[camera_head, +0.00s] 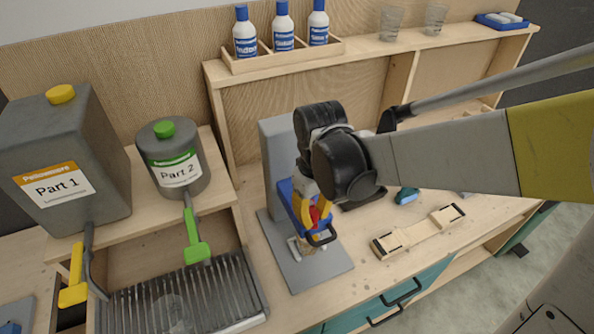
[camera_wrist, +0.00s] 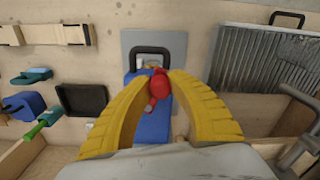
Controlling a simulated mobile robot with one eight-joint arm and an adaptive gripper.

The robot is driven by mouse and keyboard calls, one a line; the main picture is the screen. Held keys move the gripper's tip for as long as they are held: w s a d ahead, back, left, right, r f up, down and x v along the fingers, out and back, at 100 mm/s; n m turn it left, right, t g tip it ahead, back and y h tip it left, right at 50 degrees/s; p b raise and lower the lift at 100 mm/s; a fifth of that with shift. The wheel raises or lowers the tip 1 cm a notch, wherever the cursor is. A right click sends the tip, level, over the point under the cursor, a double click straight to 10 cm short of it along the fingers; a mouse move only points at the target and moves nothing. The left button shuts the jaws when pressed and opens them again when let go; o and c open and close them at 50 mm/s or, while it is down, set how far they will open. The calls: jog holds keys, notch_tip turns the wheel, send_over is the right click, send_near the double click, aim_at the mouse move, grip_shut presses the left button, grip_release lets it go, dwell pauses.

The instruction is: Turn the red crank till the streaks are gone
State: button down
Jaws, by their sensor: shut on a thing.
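The red crank (camera_wrist: 157,90) shows its rounded knob between the yellow fingers of my gripper (camera_wrist: 160,84) in the wrist view. My gripper is shut on it. In the head view my gripper (camera_head: 316,216) reaches down to the red crank (camera_head: 315,214), which is mostly hidden by the fingers. The crank sits by a blue part (camera_head: 289,203) of a grey stand with a flat grey base (camera_head: 310,277). A black loop handle (camera_head: 322,238) stands just in front of it. The cup or contents under it are too small to make out, so streaks cannot be told.
A Part 1 tank (camera_head: 66,150) and a Part 2 tank (camera_head: 173,160) stand left above a ribbed tray (camera_head: 185,300). A wooden holder (camera_head: 418,231) lies right of the base. White bottles (camera_head: 283,28) and clear cups (camera_head: 391,22) stand on the back shelf.

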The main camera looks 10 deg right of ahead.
jog(key=shift+w+d+n, duration=0.1)
jog(key=shift+d+n, duration=0.4)
jog(key=shift+n, duration=0.5)
jog(key=shift+w+d+n, duration=0.1)
jog(key=shift+d+n, duration=0.35)
jog(key=shift+n, duration=0.55)
jog(key=shift+w+d+n, duration=0.1)
jog(key=shift+d+n, duration=0.4)
jog(key=shift+n, duration=0.5)
jog(key=c, duration=1.2)
grip_release()
jog(key=shift+s, duration=0.1)
jog(key=shift+r, duration=0.1)
notch_tip(320, 180, up, 12)
jog(key=shift+f, duration=0.1)
